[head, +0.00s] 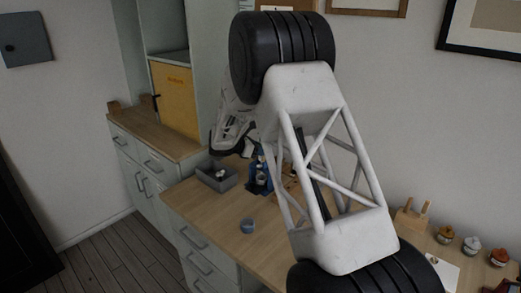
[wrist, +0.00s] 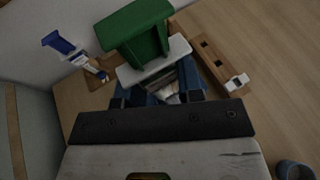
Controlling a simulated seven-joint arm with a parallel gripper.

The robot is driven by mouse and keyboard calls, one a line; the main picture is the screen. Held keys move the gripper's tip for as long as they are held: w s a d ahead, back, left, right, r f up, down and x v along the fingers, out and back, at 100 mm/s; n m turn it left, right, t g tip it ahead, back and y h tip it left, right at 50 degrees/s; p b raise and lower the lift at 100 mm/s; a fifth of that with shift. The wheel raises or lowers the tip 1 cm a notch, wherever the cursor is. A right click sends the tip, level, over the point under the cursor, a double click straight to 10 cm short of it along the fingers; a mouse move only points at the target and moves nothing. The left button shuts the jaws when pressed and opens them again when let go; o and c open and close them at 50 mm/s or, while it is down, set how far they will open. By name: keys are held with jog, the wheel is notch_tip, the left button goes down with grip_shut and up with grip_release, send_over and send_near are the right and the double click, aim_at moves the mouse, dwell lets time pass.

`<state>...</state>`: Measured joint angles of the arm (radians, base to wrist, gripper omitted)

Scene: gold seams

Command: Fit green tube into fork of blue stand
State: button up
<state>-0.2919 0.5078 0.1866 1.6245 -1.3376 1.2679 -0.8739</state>
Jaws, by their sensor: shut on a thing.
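The green tube (wrist: 138,28) shows large at the top of the wrist view, against a pale bar. My gripper (wrist: 155,75) is shut on it, though its fingertips are partly hidden. In the head view my gripper (head: 222,148) is above the back of the table and the tube cannot be made out. The blue stand (head: 258,180) stands on the table below and to the right of my gripper, partly hidden by my arm. Blue parts also show behind my gripper's dark bar in the wrist view. I cannot see the tube touching the fork.
A grey tray (head: 216,178) with small items is left of the stand. A blue cup (head: 247,226) is in front. A wooden rack (wrist: 215,62) and a blue-and-white item (wrist: 62,44) lie near the tube in the wrist view. Small pots (head: 472,245) stand far right.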

jog(key=shift+f, duration=0.5)
dwell(0.9)
jog(key=o, duration=1)
jog(key=shift+f, duration=0.2)
jog(key=shift+o, duration=0.6)
jog(key=shift+a, duration=0.15)
jog(key=shift+v, duration=2.35)
jog(key=shift+a+r, duration=0.1)
